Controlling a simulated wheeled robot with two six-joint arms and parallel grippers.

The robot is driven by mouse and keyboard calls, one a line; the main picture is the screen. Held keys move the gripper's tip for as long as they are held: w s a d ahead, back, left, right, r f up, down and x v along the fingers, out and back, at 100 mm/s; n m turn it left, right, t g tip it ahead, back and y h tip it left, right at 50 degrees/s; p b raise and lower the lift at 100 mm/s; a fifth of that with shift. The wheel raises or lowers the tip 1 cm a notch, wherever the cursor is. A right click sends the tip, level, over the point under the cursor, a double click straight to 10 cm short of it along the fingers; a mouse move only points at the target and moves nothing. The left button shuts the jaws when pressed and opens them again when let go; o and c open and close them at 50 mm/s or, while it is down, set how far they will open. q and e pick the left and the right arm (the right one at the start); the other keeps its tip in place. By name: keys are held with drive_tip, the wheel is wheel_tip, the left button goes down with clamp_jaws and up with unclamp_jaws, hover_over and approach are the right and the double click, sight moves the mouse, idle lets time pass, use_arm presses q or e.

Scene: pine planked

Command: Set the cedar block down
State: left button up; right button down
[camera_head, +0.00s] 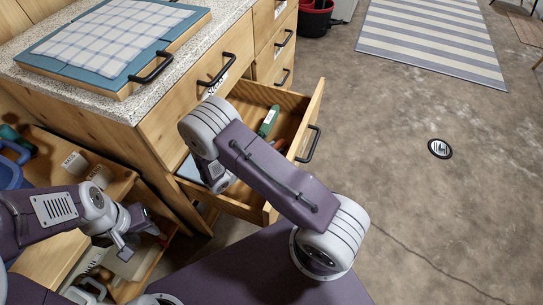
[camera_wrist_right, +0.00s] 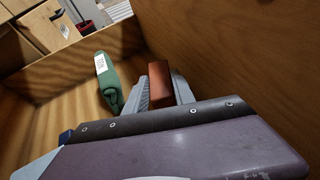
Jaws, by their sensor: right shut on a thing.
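The cedar block (camera_wrist_right: 159,84) is reddish brown and shows in the right wrist view between the two fingers of my right gripper (camera_wrist_right: 161,92). The gripper is shut on it, inside the open wooden drawer (camera_wrist_right: 80,65). The block's underside is hidden, so I cannot tell if it touches the drawer floor. In the head view my right arm covers the gripper; a small reddish patch shows beside the arm in the drawer (camera_head: 314,110), perhaps the block. My left gripper (camera_head: 138,240) is open and empty, low at the left.
A green labelled item (camera_wrist_right: 106,80) lies in the drawer left of the block; it also shows in the head view (camera_head: 268,121). The drawer front stands close on the right. A speckled counter (camera_head: 120,105) holds a blue board with a checked cloth (camera_head: 115,40).

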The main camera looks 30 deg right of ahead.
wheel_tip(320, 180, down, 3)
drive_tip(key=shift+f+b, duration=0.2)
drive_tip(key=shift+b, duration=0.5)
drive_tip(key=shift+f+b, duration=0.35)
drive_tip(key=shift+f, duration=0.3)
drive_tip(key=c, duration=1.1)
unclamp_jaws()
drive_tip(key=shift+o, duration=0.2)
